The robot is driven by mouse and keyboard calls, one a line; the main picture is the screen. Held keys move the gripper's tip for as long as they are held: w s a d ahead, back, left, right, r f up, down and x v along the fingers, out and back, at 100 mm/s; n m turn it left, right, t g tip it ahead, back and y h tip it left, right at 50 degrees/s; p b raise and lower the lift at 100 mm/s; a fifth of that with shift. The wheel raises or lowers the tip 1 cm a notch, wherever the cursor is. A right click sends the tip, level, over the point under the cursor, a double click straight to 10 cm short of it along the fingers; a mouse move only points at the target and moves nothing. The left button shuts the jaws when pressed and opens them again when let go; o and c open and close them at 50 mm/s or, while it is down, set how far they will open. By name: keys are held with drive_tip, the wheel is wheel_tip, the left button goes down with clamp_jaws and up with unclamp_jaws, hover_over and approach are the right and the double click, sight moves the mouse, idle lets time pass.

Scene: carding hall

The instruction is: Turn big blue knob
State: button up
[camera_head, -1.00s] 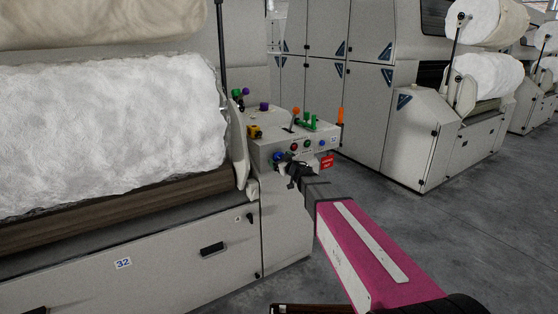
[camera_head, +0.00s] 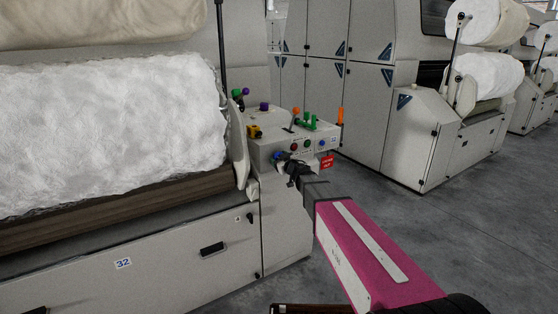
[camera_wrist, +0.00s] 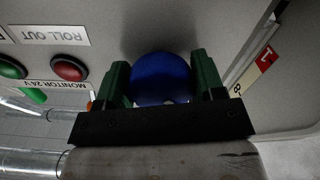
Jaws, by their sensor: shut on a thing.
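The big blue knob (camera_wrist: 160,80) is a round, dark blue ball-like knob in the middle of the wrist view. It also shows small in the head view, on the lower left of the control box's front face (camera_head: 277,156). My gripper (camera_wrist: 162,72) has one green finger on each side of the knob and is shut on it. In the head view my gripper (camera_head: 284,163) is a dark shape at the panel, and its fingertips are too small to make out. The knob's underside is partly hidden by the black gripper body.
The grey control box carries a red button (camera_wrist: 69,67), a green button (camera_wrist: 11,68) and a "ROLL OUT" label (camera_wrist: 47,35). A white roll (camera_head: 110,120) lies left. Floor is clear on the right.

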drive_tip(key=n, duration=0.4)
drive_tip(key=shift+n, duration=0.3)
drive_tip(key=shift+d+n, duration=0.1)
drive_tip(key=shift+n, duration=1.5)
drive_tip(key=o, duration=0.9)
drive_tip(key=v, duration=1)
drive_tip(key=shift+s+d, duration=0.25)
drive_tip(key=shift+s, duration=0.1)
